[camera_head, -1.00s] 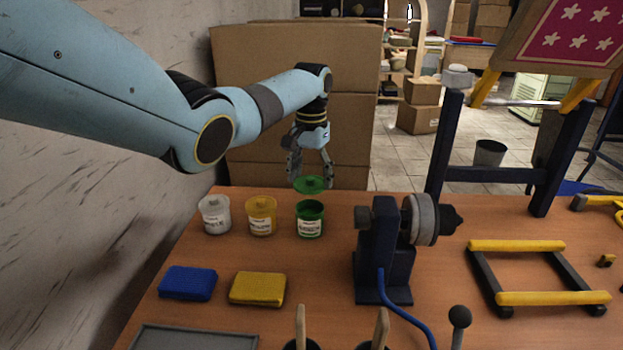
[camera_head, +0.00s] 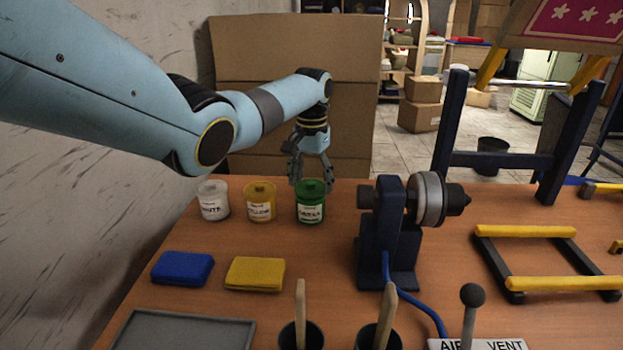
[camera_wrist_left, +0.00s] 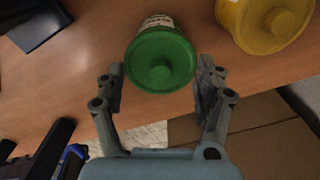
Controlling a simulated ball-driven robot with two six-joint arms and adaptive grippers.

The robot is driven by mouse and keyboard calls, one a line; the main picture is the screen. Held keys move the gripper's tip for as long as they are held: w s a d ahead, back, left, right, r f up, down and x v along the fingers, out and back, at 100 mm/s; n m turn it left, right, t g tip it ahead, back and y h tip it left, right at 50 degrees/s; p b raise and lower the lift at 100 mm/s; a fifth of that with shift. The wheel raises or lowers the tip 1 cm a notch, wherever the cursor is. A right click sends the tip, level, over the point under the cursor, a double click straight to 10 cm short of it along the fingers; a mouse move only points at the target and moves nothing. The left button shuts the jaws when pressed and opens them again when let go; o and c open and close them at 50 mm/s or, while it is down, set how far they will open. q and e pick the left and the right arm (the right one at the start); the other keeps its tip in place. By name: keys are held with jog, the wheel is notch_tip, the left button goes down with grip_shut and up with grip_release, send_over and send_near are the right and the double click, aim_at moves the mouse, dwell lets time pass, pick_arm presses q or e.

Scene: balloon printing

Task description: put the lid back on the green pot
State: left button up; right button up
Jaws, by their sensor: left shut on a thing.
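The green pot (camera_head: 310,212) stands upright on the table, at the right end of a row of pots. Its green lid (camera_head: 311,187) sits at the pot's mouth, with no gap visible between them. My left gripper (camera_head: 311,182) comes down from above and is shut on the lid, one finger on each side. In the left wrist view, the lid (camera_wrist_left: 160,62) with its round knob lies between the two fingers and covers the pot's mouth. A bit of the pot's label shows beyond it. My right gripper is not in view.
A dark blue machine (camera_head: 390,240) stands to the right. Blue and yellow pads (camera_head: 255,273) lie in front. Cardboard boxes (camera_head: 290,60) stand behind the table.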

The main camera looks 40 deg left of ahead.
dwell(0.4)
pick_arm(q)
jog(key=shift+r+p, duration=0.1)
jog(key=shift+p, duration=0.25)
dwell(0.4)
jog(key=shift+f+p, duration=0.2)
jog(key=shift+p, duration=0.15)
dwell(0.8)
dwell(0.6)
jog(key=o, duration=0.8)
jog(key=shift+o, duration=0.4)
